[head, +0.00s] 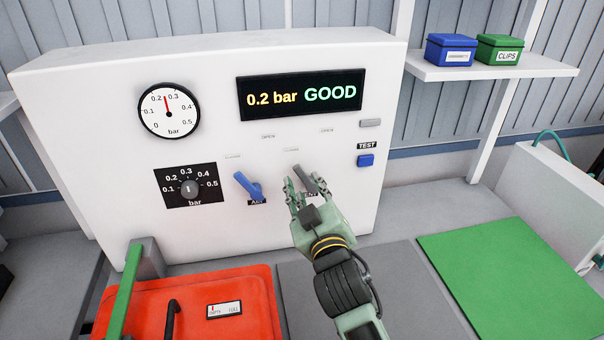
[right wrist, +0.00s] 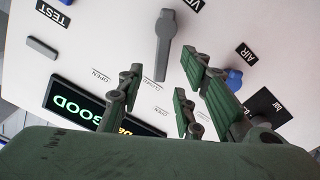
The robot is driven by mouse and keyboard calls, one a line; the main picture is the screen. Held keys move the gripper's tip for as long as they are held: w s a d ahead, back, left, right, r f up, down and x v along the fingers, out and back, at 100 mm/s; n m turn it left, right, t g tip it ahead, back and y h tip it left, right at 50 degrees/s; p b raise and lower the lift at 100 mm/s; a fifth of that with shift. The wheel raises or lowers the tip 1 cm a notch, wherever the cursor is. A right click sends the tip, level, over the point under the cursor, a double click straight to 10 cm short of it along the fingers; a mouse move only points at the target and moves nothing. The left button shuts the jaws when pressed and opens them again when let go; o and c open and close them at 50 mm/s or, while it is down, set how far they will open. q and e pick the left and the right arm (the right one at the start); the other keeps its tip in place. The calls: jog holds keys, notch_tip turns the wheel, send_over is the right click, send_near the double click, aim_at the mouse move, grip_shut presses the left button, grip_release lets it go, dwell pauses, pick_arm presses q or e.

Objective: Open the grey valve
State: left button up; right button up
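The grey valve (head: 316,184) is a lever on the white panel, above a partly hidden label. It tilts to the upper left, with its tip toward a small label that seems to read CLOSED. In the right wrist view the grey valve (right wrist: 163,45) shows whole, its tip by that label. My right gripper (head: 300,196) is in front of the panel, overlapping the lever's lower left side. Its spread fingers (right wrist: 165,105) are open and empty, beside the lever and apart from it in the right wrist view. My left gripper is not in view.
A blue valve (head: 249,187) labelled AIR is left of the grey one. The panel has a gauge (head: 169,110), a dial (head: 190,188), a display (head: 300,93) reading 0.2 bar GOOD and a blue TEST button (head: 366,160). A red case (head: 250,300) lies below.

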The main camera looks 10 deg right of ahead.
aim_at(303, 176)
jog(key=w, duration=0.4)
jog(key=shift+w+f+p, duration=0.15)
jog(key=shift+w+p, duration=0.1)
jog(key=shift+p, duration=0.05)
jog(key=shift+w, duration=0.35)
jog(key=c, duration=0.4)
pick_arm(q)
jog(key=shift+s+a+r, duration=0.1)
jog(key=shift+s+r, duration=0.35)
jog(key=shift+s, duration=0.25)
pick_arm(e)
grip_shut()
